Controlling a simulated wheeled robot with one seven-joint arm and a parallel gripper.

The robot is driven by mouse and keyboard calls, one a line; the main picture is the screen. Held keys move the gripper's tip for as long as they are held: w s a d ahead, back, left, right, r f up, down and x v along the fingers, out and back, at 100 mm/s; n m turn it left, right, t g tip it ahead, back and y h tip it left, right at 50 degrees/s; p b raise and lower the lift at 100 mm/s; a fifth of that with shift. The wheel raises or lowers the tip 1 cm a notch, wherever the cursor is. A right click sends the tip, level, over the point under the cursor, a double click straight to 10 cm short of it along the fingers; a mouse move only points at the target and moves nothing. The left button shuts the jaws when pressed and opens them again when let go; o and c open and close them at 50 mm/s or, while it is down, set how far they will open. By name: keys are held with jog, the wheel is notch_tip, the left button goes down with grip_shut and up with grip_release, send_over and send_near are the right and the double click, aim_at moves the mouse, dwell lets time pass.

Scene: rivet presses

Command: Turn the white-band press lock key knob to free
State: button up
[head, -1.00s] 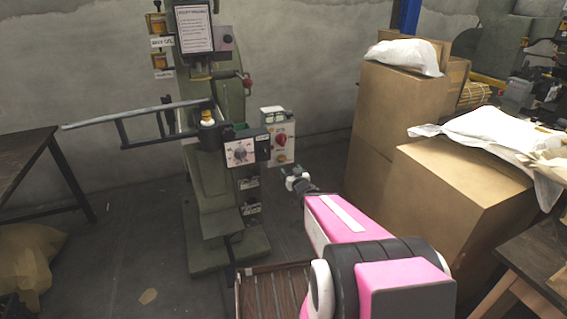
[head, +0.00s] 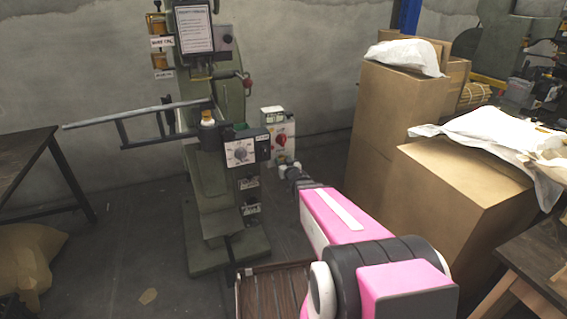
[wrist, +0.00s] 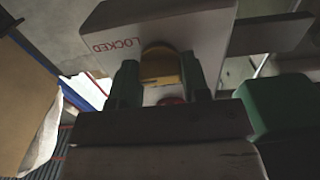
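The lock key knob (wrist: 160,66) is amber-yellow and sits on a white panel (wrist: 205,38) marked LOCKED in red, in the wrist view. My gripper (wrist: 160,85) has one dark green finger on each side of this knob. Little or no gap shows between fingers and knob, so I cannot tell whether they press on it. In the head view my gripper (head: 288,170) is at the lower part of the white control box (head: 272,119), covering the knob. A red knob (head: 280,140) shows above it. The green press (head: 207,190) stands left of the box.
A dial box (head: 240,152) is fixed on the press, left of my gripper. Tall cardboard boxes (head: 395,120) stand close on the right. A dark table (head: 25,150) is at the left. Some floor is clear between press and table.

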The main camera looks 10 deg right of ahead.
jog(key=shift+n, duration=0.4)
jog(key=n, duration=0.3)
jog(key=shift+n, duration=0.3)
jog(key=n, duration=0.4)
jog(key=shift+n, duration=0.3)
jog(key=n, duration=0.8)
jog(key=shift+n, duration=0.4)
jog(key=o, duration=0.9)
jog(key=shift+s, duration=0.15)
